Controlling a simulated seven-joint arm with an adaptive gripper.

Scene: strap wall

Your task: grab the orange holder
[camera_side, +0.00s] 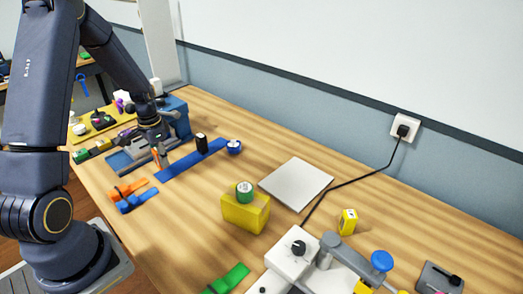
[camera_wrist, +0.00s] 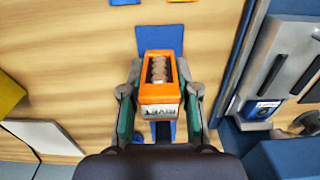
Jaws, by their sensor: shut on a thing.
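The orange holder (camera_wrist: 159,90) is an open-topped box with several dull metal pieces inside and a label reading "RIVET" on its near face. My gripper (camera_wrist: 160,97) has a finger on each side of it and is shut on it. In the side view my gripper (camera_side: 160,157) is low at the left part of the table, and a small bit of the orange holder (camera_side: 156,155) shows between the fingers. A blue strip (camera_wrist: 160,38) lies beyond and beneath the holder. I cannot tell whether the holder touches the surface.
A blue-grey vise-like machine (camera_side: 175,118) stands close behind my gripper. A black cylinder (camera_side: 201,143) and a blue roll (camera_side: 234,147) are right of it. Orange and blue straps (camera_side: 132,190) lie in front. A yellow block (camera_side: 246,213) carries a green roll (camera_side: 244,190).

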